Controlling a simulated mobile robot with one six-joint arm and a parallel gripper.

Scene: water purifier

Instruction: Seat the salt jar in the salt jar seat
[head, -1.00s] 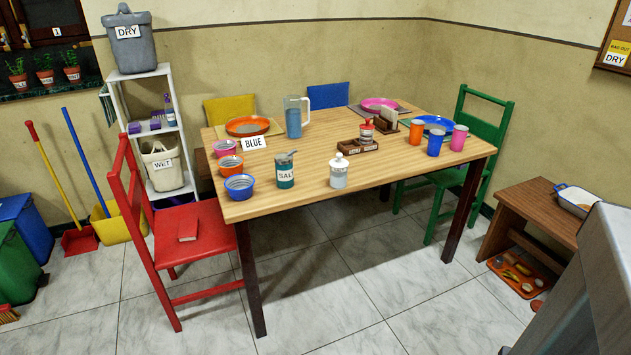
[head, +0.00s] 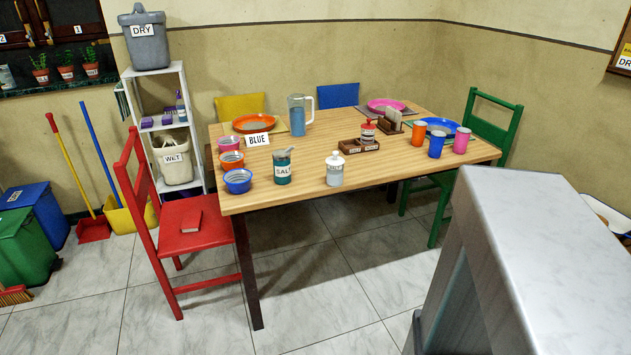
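A teal jar labelled SALT (head: 283,172), with a spoon-like handle at its top, stands upright on the wooden table near its front edge. A white-capped, grey-white jar (head: 335,174) stands to its right; its label is too small to read. Behind them is a small dark wooden rack (head: 352,149) with small labels on its front that I cannot read. A red-lidded jar (head: 367,134) stands at the rack's right part. The rack's left part looks empty. I cannot tell which place in it is the salt jar seat. My gripper is not in view.
A large grey block (head: 530,260) fills the right foreground near the camera. The table (head: 300,207) holds bowls (head: 238,181), a blue pitcher (head: 297,118), plates and cups (head: 436,145). A red chair (head: 190,225) stands left. Floor before the table is clear.

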